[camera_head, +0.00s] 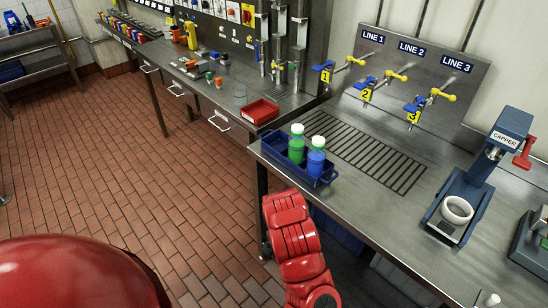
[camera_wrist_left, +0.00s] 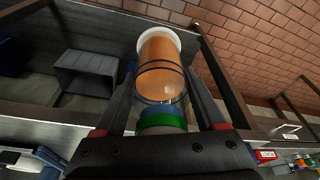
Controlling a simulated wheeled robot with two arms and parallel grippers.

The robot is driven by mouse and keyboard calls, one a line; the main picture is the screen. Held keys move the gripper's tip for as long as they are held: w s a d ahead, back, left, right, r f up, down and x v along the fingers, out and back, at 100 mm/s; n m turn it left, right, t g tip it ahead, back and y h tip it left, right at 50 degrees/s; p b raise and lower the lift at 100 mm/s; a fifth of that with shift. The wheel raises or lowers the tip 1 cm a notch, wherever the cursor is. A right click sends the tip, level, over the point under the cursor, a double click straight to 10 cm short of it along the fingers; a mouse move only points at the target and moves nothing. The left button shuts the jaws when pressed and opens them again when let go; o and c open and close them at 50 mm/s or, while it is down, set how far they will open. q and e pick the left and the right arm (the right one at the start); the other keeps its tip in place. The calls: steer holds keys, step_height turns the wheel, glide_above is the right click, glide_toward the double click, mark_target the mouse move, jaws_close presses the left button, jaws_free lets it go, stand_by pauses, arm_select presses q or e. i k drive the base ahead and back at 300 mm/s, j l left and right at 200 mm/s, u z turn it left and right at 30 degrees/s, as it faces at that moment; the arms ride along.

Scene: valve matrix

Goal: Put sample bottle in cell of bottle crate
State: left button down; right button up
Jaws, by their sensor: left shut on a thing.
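In the left wrist view my left gripper (camera_wrist_left: 163,90) is shut on a sample bottle (camera_wrist_left: 160,62) with orange contents, dark bands and a pale rim, which lies between the two fingers. The bottle crate (camera_head: 272,157) is a blue open box at the table's front edge in the head view. A green bottle (camera_head: 296,146) and a blue bottle (camera_head: 315,160), both with pale caps, stand upright in it. The crate's empty cells are hard to make out. Neither gripper shows in the head view. A green and blue part (camera_wrist_left: 162,122) below the held bottle is unclear.
A red tray (camera_head: 262,111) lies on the neighbouring bench. A drain grate (camera_head: 365,150) is behind the crate, below three valve lines (camera_head: 410,85). The capper (camera_head: 468,190) stands at the right. In the wrist view a grey box (camera_wrist_left: 85,72) is at the left.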

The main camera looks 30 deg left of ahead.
mark_target(279, 149)
steer(key=i+j+u, duration=0.15)
steer(key=u, duration=0.2)
steer(key=i+j+u, duration=0.1)
steer(key=u, duration=0.25)
steer(key=i+u, duration=0.2)
steer(key=u, duration=0.15)
